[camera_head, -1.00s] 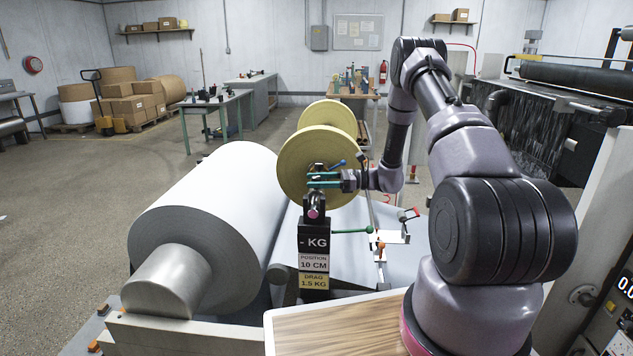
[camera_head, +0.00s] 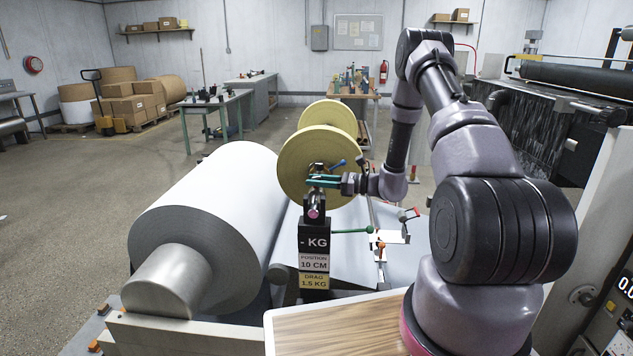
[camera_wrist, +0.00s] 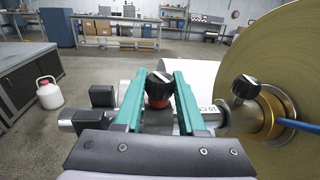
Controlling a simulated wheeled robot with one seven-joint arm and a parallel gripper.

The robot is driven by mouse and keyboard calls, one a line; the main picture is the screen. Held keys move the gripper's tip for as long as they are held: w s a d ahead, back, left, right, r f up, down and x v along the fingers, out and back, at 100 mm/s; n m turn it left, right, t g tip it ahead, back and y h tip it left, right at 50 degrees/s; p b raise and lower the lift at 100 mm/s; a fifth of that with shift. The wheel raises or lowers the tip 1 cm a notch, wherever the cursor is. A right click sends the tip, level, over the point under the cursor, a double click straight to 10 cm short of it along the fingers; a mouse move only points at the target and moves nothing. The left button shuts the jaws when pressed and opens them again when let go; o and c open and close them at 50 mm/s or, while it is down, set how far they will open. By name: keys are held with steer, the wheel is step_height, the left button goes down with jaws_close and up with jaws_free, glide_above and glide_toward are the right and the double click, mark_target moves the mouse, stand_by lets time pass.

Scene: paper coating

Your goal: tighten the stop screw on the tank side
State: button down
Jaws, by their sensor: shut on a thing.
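My gripper (camera_wrist: 160,92) has its two teal fingers on either side of a black knob (camera_wrist: 160,81) with a white mark and a red collar, and is shut on it. This stop screw stands on a metal shaft (camera_wrist: 219,118). In the head view my gripper (camera_head: 322,182) is at the near face of the yellow roll (camera_head: 312,150), above the post with the labels; the knob is hard to make out there. A second black knob (camera_wrist: 245,87) with a white mark stands by a brass collar (camera_wrist: 268,117), beside the roll, apart from my fingers.
A blue lever (camera_wrist: 300,125) sticks out by the brass collar. A green-handled lever (camera_head: 350,231) is below my gripper. The labelled post (camera_head: 314,243) stands under it. A large white paper roll (camera_head: 205,220) lies to the left. A second yellow roll (camera_head: 330,115) is behind.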

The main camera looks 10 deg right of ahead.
steer(key=m+t+h, duration=0.4)
steer(key=t, duration=0.2)
steer(key=shift+m, duration=0.4)
steer(key=shift+t+h, duration=0.3)
steer(key=shift+h, duration=0.1)
steer(key=c, duration=0.5)
jaws_free()
steer(key=shift+d, duration=0.1)
steer(key=v, duration=1)
steer(key=shift+s+d, duration=0.15)
steer(key=shift+s, duration=0.15)
